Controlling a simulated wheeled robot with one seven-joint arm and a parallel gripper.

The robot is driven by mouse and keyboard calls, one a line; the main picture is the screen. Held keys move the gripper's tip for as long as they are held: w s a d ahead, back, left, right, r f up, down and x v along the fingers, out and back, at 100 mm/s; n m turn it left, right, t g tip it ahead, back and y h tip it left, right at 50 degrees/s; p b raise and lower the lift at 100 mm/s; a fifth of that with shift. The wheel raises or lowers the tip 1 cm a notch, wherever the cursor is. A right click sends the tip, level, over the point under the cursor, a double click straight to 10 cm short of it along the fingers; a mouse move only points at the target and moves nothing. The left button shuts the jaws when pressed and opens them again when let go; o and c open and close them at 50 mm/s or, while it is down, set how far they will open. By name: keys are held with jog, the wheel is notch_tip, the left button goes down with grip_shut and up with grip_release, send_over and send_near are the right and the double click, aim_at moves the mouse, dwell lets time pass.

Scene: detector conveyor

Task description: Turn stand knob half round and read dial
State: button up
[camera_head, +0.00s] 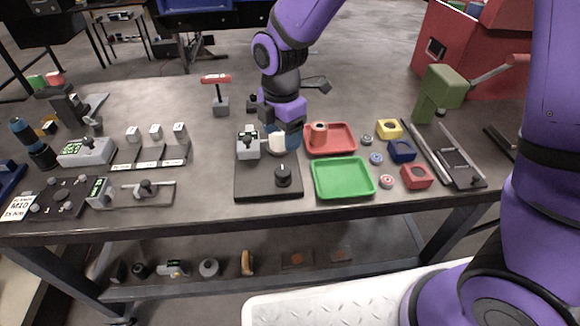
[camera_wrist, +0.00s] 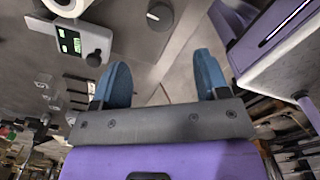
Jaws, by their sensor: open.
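The stand is a dark square base (camera_head: 262,192) near the table's front edge. A round black knob (camera_head: 283,176) sits on its front right part. A grey dial unit with a small green display (camera_head: 248,143) stands at its back left, with a white cylinder (camera_head: 276,142) beside it. My gripper (camera_head: 287,142) is above the back right of the stand, partly behind the white cylinder. In the wrist view its two blue fingers (camera_wrist: 163,75) are apart with nothing between them. The dial unit (camera_wrist: 70,42) shows there at upper left; its reading is too small to tell. The knob (camera_wrist: 160,15) appears at the top edge.
A green tray (camera_head: 343,194) and a red tray (camera_head: 344,126) lie right of the stand. Coloured blocks, including a yellow one (camera_head: 389,128), lie farther right. A green press (camera_head: 436,92) stands behind them.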

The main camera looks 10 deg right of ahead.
aim_at(283, 170)
notch_tip(283, 170, down, 11)
dwell(0.6)
jog(key=c, duration=0.9)
